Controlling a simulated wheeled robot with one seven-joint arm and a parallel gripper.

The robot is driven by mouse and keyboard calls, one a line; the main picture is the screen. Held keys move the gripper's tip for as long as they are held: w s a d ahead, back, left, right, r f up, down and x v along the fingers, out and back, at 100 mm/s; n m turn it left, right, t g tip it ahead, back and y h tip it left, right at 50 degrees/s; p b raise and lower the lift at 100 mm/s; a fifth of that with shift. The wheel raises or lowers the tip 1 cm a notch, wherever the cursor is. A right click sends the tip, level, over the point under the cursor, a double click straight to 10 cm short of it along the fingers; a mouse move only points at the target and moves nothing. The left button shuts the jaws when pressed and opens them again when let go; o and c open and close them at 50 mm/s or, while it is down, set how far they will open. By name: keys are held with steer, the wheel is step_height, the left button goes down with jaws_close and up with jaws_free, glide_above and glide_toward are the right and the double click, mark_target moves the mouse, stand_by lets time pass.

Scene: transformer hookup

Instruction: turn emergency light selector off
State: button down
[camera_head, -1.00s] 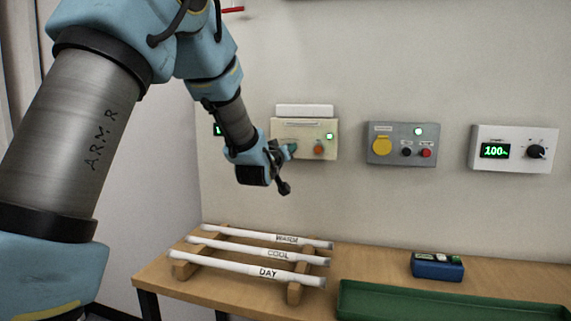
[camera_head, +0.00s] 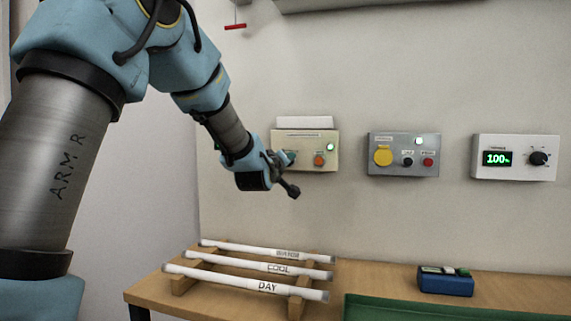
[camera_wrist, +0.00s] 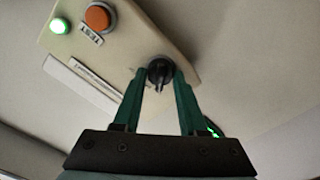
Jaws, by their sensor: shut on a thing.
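The beige emergency light box (camera_head: 328,150) is on the wall at the centre of the head view. It has a lit green lamp (camera_head: 333,147) and an orange test button (camera_head: 319,160). The wrist view shows the same lamp (camera_wrist: 59,26), the orange button (camera_wrist: 98,17) and the black selector knob (camera_wrist: 159,73). My gripper (camera_head: 289,157) is at the left part of the box. Its green fingers (camera_wrist: 160,82) are shut on the selector knob, one on each side. In the head view my gripper hides the knob.
To the right on the wall are a grey box with a yellow disc (camera_head: 405,168) and a white dial box reading 100 (camera_head: 516,170). Below, a table holds labelled white tubes on a wooden rack (camera_head: 299,306), a blue device (camera_head: 445,285) and a green tray (camera_head: 400,309).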

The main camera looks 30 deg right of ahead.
steer(key=shift+c, duration=2.4)
jaws_free()
steer(key=shift+a, duration=0.1)
steer(key=b+v, duration=0.2)
steer(key=v, duration=0.8)
steer(key=shift+s+a, duration=0.25)
steer(key=shift+s, duration=0.1)
